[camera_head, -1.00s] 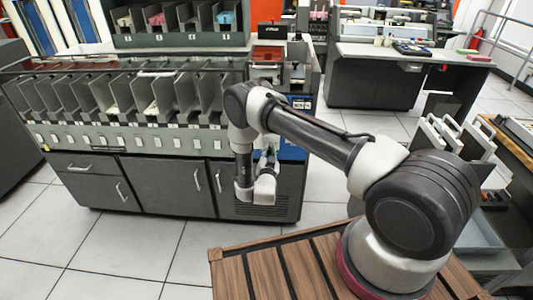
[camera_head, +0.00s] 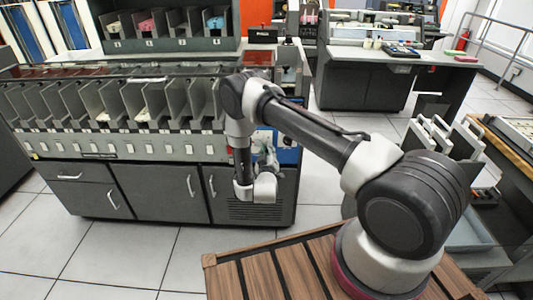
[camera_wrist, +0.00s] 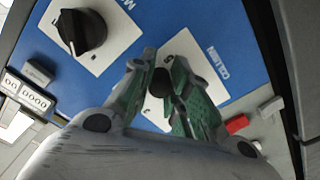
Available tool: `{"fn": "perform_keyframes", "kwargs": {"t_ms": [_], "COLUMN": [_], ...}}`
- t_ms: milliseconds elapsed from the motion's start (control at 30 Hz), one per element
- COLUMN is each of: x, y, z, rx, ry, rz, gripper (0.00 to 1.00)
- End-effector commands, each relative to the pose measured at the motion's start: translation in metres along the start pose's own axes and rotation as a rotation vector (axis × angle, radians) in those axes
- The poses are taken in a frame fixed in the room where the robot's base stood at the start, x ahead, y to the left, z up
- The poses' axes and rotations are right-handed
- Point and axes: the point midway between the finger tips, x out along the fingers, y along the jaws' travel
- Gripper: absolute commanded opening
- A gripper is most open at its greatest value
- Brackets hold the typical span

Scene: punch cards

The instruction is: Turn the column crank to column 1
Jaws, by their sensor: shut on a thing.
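In the wrist view, the column crank's dark round handle (camera_wrist: 160,83) sits between the green-padded fingers of my gripper (camera_wrist: 158,66), which are shut on it. Behind it is a white plate marked COLUMN (camera_wrist: 208,62) on a blue panel (camera_wrist: 190,22). Part of a digit shows on the plate, but the fingers hide most of the dial, so I cannot tell which column the crank points to. In the head view, my gripper (camera_head: 265,160) is at the machine's blue panel (camera_head: 289,153), largely hidden by my wrist.
A black rotary knob (camera_wrist: 82,31) on its own white plate is left of the crank. A counter (camera_wrist: 27,95) and a red button (camera_wrist: 237,124) are nearby. The card sorter's pockets (camera_head: 140,103) lie left of my arm in the head view. A grey desk (camera_head: 365,78) stands behind right.

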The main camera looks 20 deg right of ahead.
Motion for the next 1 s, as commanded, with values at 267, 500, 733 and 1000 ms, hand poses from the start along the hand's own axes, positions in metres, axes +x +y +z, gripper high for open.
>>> {"fn": "perform_keyframes", "kwargs": {"t_ms": [267,500,733,1000], "x": [-0.001,-0.001,-0.001,-0.001], "y": [0.009,0.013,0.015,0.015], "z": [-0.008,-0.017,-0.023,-0.027], "rx": [-0.263,-0.469,-0.618,-0.713], "ry": [-0.006,-0.007,-0.008,-0.009], "rz": [0.003,0.005,0.006,0.007], "gripper": [0.0,0.0,0.0,0.0]}}
